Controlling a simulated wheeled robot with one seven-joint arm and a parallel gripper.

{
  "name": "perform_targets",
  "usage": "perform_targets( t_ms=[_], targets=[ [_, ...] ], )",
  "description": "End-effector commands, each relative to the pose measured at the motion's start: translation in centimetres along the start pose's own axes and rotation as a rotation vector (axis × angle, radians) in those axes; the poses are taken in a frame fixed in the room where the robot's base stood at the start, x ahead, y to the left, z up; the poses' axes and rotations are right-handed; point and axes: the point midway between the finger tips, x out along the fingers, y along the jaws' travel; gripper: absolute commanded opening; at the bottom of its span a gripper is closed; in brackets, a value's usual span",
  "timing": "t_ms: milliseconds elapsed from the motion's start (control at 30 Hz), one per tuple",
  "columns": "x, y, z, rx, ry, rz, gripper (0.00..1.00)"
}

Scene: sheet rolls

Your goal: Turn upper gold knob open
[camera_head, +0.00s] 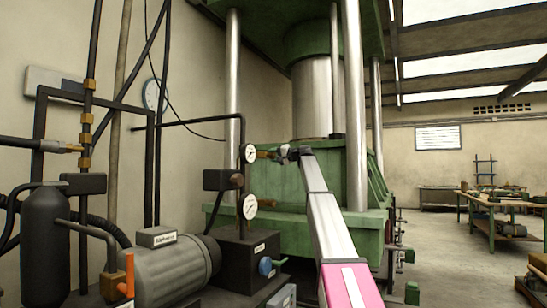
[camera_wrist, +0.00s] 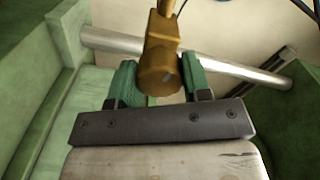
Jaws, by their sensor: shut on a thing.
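The upper gold knob (camera_head: 265,154) sits just right of the upper gauge (camera_head: 250,153) in the head view. My gripper (camera_head: 283,153) is at the knob, at the far end of my outstretched arm. In the wrist view, the gold knob (camera_wrist: 159,68) is a round end on a narrower stem running up out of the picture. The green finger pads of my gripper (camera_wrist: 161,80) stand on both sides of it, shut on the knob. Small gaps seem to show beside it, and the exact contact is hard to see.
A lower gauge (camera_head: 250,206) stands below, above a dark box with a blue knob (camera_head: 265,266). A grey motor (camera_head: 173,268) and dark pipes fill the left. The green press (camera_head: 280,190) with steel columns rises behind my arm. Open floor (camera_head: 450,250) lies right.

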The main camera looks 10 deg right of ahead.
Motion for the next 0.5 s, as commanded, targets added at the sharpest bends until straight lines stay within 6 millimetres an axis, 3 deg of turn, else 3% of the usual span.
perform_targets(
  t_ms=[500],
  targets=[
    [-0.11,0.13,0.17,-0.202,-0.002,0.002,0.21]
  ],
)
